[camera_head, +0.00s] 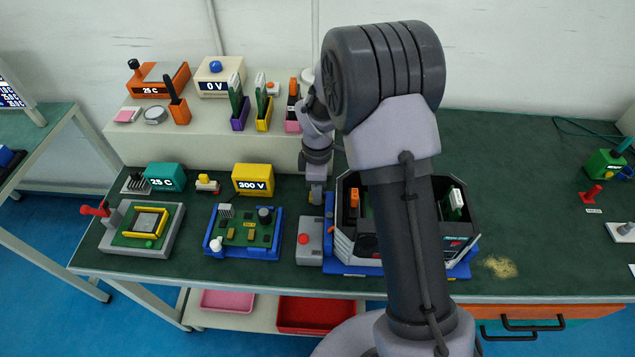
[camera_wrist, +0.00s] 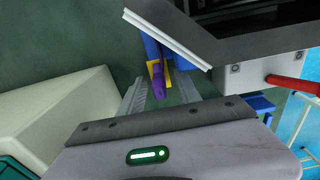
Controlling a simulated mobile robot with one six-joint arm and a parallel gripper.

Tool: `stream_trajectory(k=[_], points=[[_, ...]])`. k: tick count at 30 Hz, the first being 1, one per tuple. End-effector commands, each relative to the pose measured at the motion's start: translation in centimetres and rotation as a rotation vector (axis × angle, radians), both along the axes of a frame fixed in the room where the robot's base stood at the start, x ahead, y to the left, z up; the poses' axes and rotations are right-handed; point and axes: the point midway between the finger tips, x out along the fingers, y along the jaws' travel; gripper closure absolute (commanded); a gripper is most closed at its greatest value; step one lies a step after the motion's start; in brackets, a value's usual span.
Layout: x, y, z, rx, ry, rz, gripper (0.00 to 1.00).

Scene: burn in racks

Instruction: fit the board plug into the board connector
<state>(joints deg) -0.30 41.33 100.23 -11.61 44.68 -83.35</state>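My gripper (camera_head: 317,192) points down just left of the open dark case, at its back left corner. In the wrist view my gripper (camera_wrist: 160,90) has its two grey ribbed fingers apart. A small purple piece (camera_wrist: 158,84) with a yellow bracket (camera_wrist: 156,70) lies between the fingers, with gaps at both sides. It looks like a plug in a holder, but I cannot be sure. A blue part (camera_wrist: 152,45) runs behind it. I cannot make out the board connector; my arm hides much of the case.
The open case (camera_head: 343,247) stands on a blue base (camera_head: 352,269). A grey box with a red button (camera_head: 309,253) is left of it. A green board in a blue tray (camera_head: 262,252) lies further left. A cream shelf (camera_head: 200,145) stands behind.

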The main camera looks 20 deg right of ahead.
Motion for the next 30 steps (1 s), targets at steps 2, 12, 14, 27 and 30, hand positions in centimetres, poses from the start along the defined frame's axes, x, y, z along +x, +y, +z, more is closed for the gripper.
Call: stream_trajectory(k=[2,12,14,27,30], points=[[0.0,0.0,0.03,0.0,0.0,0.0,0.6],[0.0,0.0,0.08,0.0,0.0,0.0,1.0],[0.0,0.0,0.09,0.0,0.0,0.0,1.0],[0.01,0.0,0.1,0.0,0.0,-0.001,1.0],[0.01,0.0,0.1,0.0,0.0,-0.001,1.0]])
